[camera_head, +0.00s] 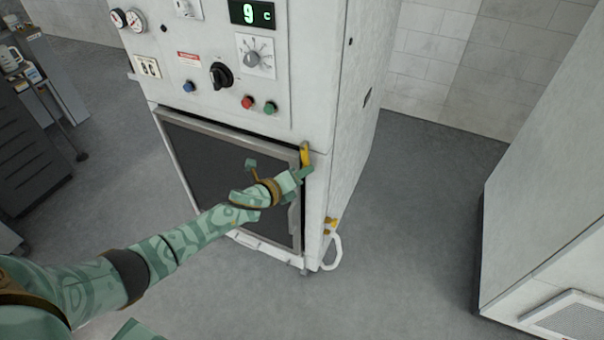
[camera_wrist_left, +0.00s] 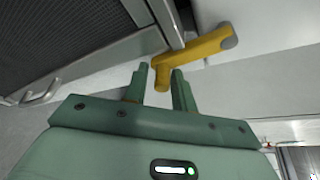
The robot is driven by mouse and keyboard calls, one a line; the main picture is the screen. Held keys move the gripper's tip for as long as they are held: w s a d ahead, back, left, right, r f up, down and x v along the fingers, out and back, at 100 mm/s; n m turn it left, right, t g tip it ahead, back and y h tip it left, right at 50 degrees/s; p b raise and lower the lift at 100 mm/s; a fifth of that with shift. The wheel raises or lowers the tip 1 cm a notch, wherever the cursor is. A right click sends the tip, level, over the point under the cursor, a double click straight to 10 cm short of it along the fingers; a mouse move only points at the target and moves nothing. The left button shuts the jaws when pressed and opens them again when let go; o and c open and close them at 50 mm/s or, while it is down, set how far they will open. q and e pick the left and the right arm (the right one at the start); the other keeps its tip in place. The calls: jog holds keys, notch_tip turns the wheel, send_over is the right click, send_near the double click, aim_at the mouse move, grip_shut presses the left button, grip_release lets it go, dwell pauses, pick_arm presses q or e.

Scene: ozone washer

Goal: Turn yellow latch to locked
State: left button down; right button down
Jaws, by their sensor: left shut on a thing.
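The yellow latch (camera_head: 305,154) sits at the upper right corner of the washer's dark door (camera_head: 225,165), on the white cabinet front. In the head view it stands roughly upright. In the left wrist view the yellow latch (camera_wrist_left: 202,47) shows as a bar with a grey round end and a short stem. My left gripper (camera_head: 301,173) is at the lower end of the latch. In the left wrist view its two fingers (camera_wrist_left: 160,79) stand on either side of the stem's end, shut on it. My right gripper is not in view.
The white washer cabinet (camera_head: 360,95) has a black knob (camera_head: 221,76) and buttons above the door. A white loop (camera_head: 333,250) with a yellow part is low on its right side. Another white cabinet (camera_head: 550,190) stands at right, with bare floor between.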

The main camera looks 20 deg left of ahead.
pick_arm(q)
jog(key=shift+w+a+r, duration=0.1)
jog(key=shift+a+r, duration=0.05)
jog(key=shift+a, duration=0.05)
jog(key=c, duration=1.4)
grip_release()
jog(key=p+v, duration=0.3)
jog(key=v, duration=1.3)
jog(key=shift+s+p, duration=0.2)
jog(key=shift+p, duration=0.2)
